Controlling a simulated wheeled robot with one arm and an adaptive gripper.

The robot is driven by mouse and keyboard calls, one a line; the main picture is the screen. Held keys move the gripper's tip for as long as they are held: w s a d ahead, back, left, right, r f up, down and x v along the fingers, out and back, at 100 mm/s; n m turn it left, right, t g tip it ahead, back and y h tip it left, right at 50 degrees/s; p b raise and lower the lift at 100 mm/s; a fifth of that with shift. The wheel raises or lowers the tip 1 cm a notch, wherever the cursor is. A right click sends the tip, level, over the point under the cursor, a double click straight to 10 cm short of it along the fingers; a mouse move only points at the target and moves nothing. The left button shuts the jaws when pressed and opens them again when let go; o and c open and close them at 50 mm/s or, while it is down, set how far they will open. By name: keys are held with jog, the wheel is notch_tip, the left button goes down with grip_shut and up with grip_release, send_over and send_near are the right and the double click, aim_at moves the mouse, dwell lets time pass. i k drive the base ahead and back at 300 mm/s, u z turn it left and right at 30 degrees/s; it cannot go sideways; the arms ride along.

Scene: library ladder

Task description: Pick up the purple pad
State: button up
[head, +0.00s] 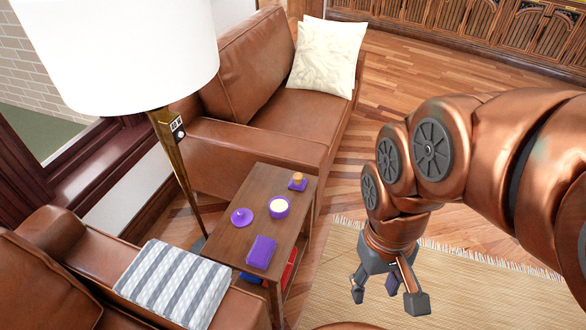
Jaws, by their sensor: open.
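A purple rectangular pad-like block (261,252) lies flat on the near end of a small wooden side table (257,186). A smaller purple square (298,187) lies at the table's far end, with a small orange-tan item on it. I cannot tell for certain which of the two is the pad. My gripper (388,291) hangs over the woven rug, to the right of the table and apart from everything on it. Its fingers are spread and point down, and nothing is visibly held.
A purple cone-topped lid (242,216) and a purple candle jar (279,207) stand on the table. Brown leather seats flank it, one with a striped blanket (175,283). A floor lamp (125,45) rises at left. The rug (345,285) looks clear.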

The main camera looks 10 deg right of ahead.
aim_at(298, 182)
jog(key=z, duration=0.4)
jog(key=k, duration=0.95)
jog(key=z, duration=0.35)
jog(key=i, duration=1.2)
jog(key=u, duration=1.45)
jog(key=i, duration=0.4)
jog(key=u, duration=0.3)
